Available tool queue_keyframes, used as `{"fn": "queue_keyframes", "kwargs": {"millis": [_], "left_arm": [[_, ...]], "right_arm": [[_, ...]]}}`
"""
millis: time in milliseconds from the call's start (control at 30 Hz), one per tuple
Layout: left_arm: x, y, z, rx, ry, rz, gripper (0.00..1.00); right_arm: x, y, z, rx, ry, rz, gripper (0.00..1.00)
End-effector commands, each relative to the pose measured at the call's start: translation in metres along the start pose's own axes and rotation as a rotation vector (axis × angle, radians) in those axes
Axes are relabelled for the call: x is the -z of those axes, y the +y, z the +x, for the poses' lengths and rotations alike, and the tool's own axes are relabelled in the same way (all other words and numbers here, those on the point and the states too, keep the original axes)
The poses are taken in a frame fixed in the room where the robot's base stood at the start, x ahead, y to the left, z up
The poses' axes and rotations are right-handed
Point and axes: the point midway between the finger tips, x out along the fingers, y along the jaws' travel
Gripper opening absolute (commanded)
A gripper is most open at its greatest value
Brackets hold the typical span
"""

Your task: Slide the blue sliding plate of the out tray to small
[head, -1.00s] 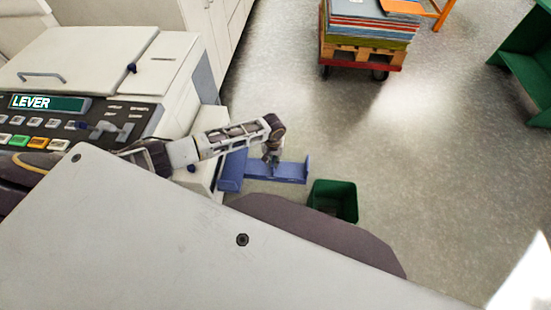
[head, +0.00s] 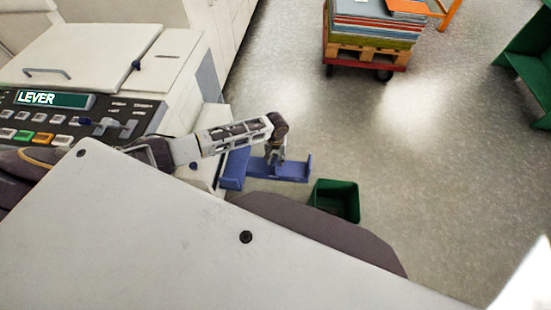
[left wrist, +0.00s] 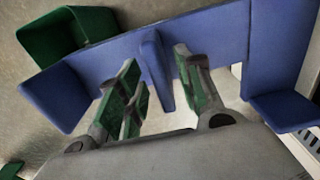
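The blue out tray (head: 295,170) sticks out from the side of the machine, with upturned ends. In the left wrist view, the tray (left wrist: 215,32) runs across the picture. A blue upright plate (left wrist: 155,68), which looks like the sliding plate, stands up from its middle. My left gripper (head: 274,161) is over the tray, pointing down. In the left wrist view, its green-padded fingers (left wrist: 160,90) are apart on either side of the plate, with gaps showing. Contact cannot be told. My right gripper is not in view.
The white machine (head: 85,55) with a LEVER display (head: 52,99) stands at the left. A green bin (head: 335,200) is on the floor just beyond the tray's right end. A pallet cart with stacked sheets (head: 372,40) stands farther back. Open floor lies to the right.

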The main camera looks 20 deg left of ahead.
Motion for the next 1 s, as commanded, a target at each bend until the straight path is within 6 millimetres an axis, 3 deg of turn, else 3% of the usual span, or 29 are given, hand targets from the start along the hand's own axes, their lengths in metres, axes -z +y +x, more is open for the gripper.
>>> {"fn": "queue_keyframes", "kwargs": {"millis": [267,800,1000], "left_arm": [[0.0,0.0,-0.021,0.0,0.001,0.0,0.36],[0.0,0.0,-0.092,-0.001,0.001,0.0,0.36],[0.001,0.0,-0.111,0.0,0.001,0.0,0.36]], "right_arm": [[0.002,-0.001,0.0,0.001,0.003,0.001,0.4],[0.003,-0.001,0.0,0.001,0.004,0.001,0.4],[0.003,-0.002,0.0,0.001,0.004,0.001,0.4]]}}
